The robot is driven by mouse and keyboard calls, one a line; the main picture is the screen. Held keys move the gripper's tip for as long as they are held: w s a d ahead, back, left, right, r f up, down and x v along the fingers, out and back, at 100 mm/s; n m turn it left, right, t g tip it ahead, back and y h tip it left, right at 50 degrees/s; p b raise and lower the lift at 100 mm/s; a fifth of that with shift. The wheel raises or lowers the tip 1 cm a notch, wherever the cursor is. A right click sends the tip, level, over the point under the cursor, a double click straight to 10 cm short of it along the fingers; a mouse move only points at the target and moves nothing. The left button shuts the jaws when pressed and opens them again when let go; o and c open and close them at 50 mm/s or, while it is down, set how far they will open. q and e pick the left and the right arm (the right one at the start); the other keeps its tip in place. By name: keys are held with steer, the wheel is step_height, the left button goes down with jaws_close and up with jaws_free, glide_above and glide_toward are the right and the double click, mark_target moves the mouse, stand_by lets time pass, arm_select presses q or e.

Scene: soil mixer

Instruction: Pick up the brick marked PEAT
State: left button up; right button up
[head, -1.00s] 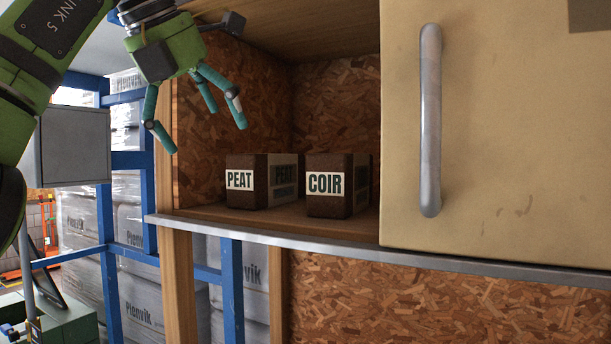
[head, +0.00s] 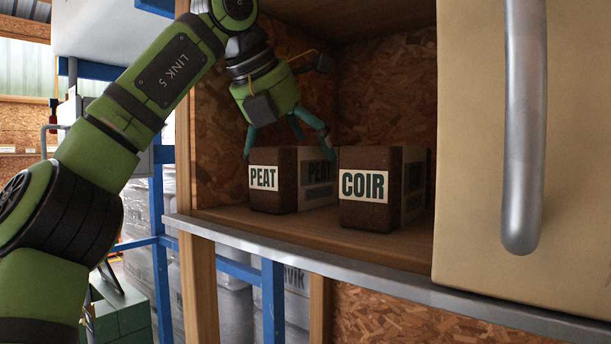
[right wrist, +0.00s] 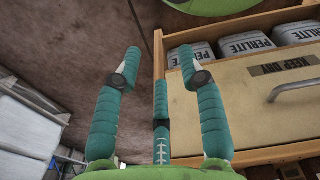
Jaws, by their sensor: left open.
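The PEAT brick (head: 273,198) is a dark brown block with a pale label, lying on the shelf of an open wooden cabinet in the head view. The COIR brick (head: 368,212) lies close to its right, with a small gap between them. My left gripper (head: 286,146) is open, with teal fingers pointing down at the top of the PEAT brick. One finger is at the brick's upper left edge; I cannot tell whether it touches. My right gripper (right wrist: 159,62) is open and empty in the right wrist view, away from both bricks.
A tan door with a metal handle (head: 524,120) covers the cabinet's right side. A metal edge strip (head: 300,258) runs along the shelf front. The right wrist view shows several PERLITE packs (right wrist: 247,44) above a panel (right wrist: 235,110) with a handle.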

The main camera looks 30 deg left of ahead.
arm_select(q)
steer(key=shift+w+f, duration=0.1)
steer(key=shift+f, duration=0.1)
steer(key=shift+c, duration=1.2)
steer(key=shift+d, duration=0.1)
steer(key=c, duration=1.3)
steer(key=shift+c, duration=0.2)
steer(key=shift+s+d+r, duration=0.1)
steer(key=shift+s+r, duration=0.1)
